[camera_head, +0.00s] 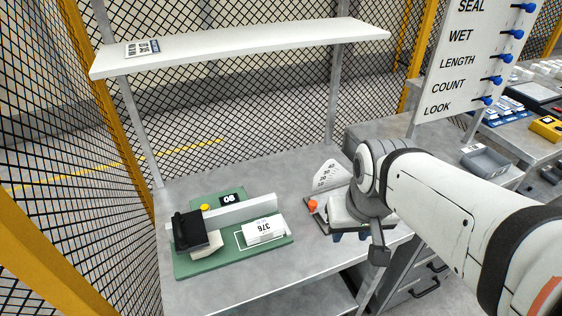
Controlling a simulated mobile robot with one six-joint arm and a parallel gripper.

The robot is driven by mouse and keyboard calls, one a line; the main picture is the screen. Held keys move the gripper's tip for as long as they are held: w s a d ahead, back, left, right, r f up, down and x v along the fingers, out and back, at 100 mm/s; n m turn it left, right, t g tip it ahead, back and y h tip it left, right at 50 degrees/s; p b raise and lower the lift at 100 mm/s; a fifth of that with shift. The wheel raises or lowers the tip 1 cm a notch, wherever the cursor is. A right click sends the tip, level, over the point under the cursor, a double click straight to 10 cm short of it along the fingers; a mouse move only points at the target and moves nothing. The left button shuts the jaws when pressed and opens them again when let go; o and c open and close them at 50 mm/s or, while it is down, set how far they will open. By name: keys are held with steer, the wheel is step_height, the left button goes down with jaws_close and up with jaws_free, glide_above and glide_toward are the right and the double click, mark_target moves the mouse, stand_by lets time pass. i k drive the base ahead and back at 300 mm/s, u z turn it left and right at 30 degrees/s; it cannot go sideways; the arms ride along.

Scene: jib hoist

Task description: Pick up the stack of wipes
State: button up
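A white, flat-topped pile (343,208), which looks like the stack of wipes, is at the right of the bench beside a plate marked with numbers. My wrist covers its right part, so I cannot tell its full shape. My gripper (378,254) points down at the pile's front right; its fingers are mostly hidden or too small to read, and I cannot tell whether it touches anything. Another white block (263,229), labelled 376, lies in a white outline on a green board (205,264) at the left.
The green board also bears a black-topped block (190,232), an upright white strip and a yellow button (206,207). A white shelf (240,47) spans above the bench (295,262). A sign panel (465,62) and a grey tray (484,160) are at the right. Mesh fencing surrounds the bench.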

mark_target(262, 230)
steer(key=z, duration=1.05)
steer(key=k, duration=1.85)
steer(key=u, duration=0.5)
steer(key=i, duration=1.45)
steer(key=u, duration=0.05)
